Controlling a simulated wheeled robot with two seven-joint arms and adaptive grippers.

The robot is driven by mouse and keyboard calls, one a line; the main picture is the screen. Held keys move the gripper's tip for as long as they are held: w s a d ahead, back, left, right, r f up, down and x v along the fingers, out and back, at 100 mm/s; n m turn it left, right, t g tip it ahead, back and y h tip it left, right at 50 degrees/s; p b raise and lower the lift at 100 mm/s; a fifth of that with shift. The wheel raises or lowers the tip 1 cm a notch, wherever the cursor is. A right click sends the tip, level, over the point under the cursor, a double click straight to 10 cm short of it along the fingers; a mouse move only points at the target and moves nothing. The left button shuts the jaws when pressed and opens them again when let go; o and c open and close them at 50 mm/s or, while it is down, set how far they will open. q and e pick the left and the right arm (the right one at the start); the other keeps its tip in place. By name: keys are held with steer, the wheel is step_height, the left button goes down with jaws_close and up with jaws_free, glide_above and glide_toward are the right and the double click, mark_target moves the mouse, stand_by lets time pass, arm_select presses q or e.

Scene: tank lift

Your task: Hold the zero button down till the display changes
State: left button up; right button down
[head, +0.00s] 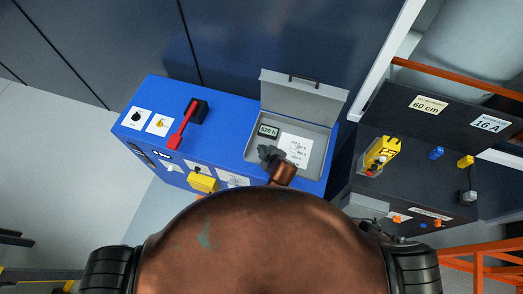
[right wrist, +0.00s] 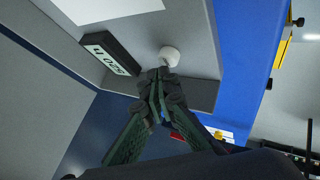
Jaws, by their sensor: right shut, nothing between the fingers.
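A small display (head: 268,130) sits inside an open grey box on the blue cabinet and reads "520 h". It also shows upside down in the right wrist view (right wrist: 111,54). A round white button (right wrist: 169,55) stands beside the display in the right wrist view; in the head view my gripper seems to hide it. My right gripper (head: 266,152) is shut and empty, reaching into the box. In the right wrist view its closed fingertips (right wrist: 158,74) are right at the button's edge; I cannot tell whether they touch it. My left gripper is not in view.
The grey box (head: 318,152) has its lid (head: 303,97) raised at the back. A white printed sheet (head: 296,150) lies in it. A red lever (head: 182,127) and a yellow part (head: 203,183) are on the blue cabinet (head: 226,110). A dark shelf with yellow tool (head: 380,154) stands right.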

steer(key=shift+f, duration=0.55)
stand_by(2.1)
steer(key=shift+r, duration=0.1)
stand_by(1.0)
steer(key=shift+r+p, duration=0.8)
steer(key=shift+p, duration=0.25)
step_height(320, 180, up, 5)
steer(key=p, duration=0.5)
steer(key=shift+r+p, duration=0.1)
steer(key=shift+p, duration=0.2)
